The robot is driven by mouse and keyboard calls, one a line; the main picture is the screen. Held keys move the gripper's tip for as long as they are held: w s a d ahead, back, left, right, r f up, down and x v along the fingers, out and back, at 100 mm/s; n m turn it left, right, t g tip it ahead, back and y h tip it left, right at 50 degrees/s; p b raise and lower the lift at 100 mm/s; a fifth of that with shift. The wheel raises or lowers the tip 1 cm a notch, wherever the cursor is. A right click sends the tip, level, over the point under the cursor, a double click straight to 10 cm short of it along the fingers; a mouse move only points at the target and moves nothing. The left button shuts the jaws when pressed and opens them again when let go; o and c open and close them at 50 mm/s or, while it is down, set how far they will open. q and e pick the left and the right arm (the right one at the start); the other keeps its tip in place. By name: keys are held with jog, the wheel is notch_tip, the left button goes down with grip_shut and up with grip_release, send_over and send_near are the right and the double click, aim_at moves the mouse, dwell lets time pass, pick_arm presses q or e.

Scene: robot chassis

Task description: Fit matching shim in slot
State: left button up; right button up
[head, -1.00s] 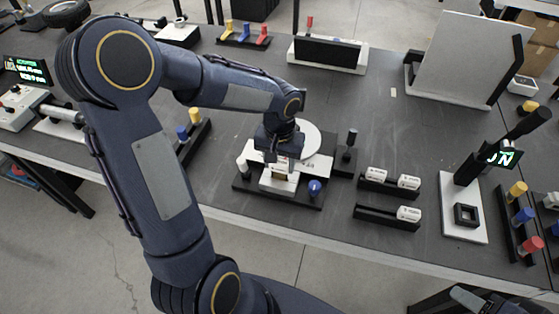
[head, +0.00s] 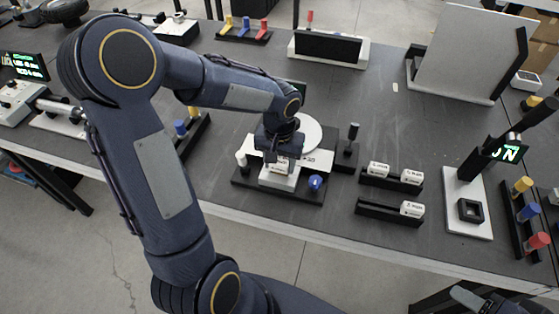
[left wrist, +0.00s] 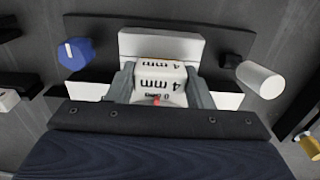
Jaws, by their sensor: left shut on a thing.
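My left gripper (head: 282,164) is shut on a white shim block (left wrist: 160,82) marked "4 mm", with one grey finger on each side of it. The gripper points down over a fixture with a black base (head: 245,183). The held shim is at the fixture's white block (head: 277,182); whether it is seated in a slot is hidden. A blue knob (head: 316,182) and a white cylinder (head: 241,158) flank the block. Two white shims (head: 378,170) (head: 411,176) sit in one black rack, and another shim (head: 411,209) sits in the front rack (head: 375,208).
A black-knobbed post (head: 352,135) stands right of the fixture. A white gauge stand with a small lit display (head: 508,152) is farther right, beside a rack of coloured pegs (head: 525,214). A round white disc (head: 308,133) lies behind the gripper. Open table lies behind the shim racks.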

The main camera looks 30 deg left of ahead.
aim_at(280, 162)
pick_arm(q)
jog(key=shift+f, duration=0.3)
jog(key=o, duration=1.1)
jog(key=shift+c, duration=0.2)
notch_tip(280, 162, up, 8)
jog(key=shift+f, duration=0.25)
jog(key=shift+r, duration=0.2)
jog(key=shift+s+r, duration=0.15)
jog(key=s+d+r+t+h, duration=0.2)
jog(key=s, duration=0.6)
jog(key=s+d+r+m+t+h, duration=0.1)
jog(key=s+d+t, duration=0.1)
jog(key=s, duration=0.6)
jog(key=shift+s+r+t+h, duration=0.3)
jog(key=shift+r+t+h, duration=0.1)
jog(key=shift+t, duration=0.4)
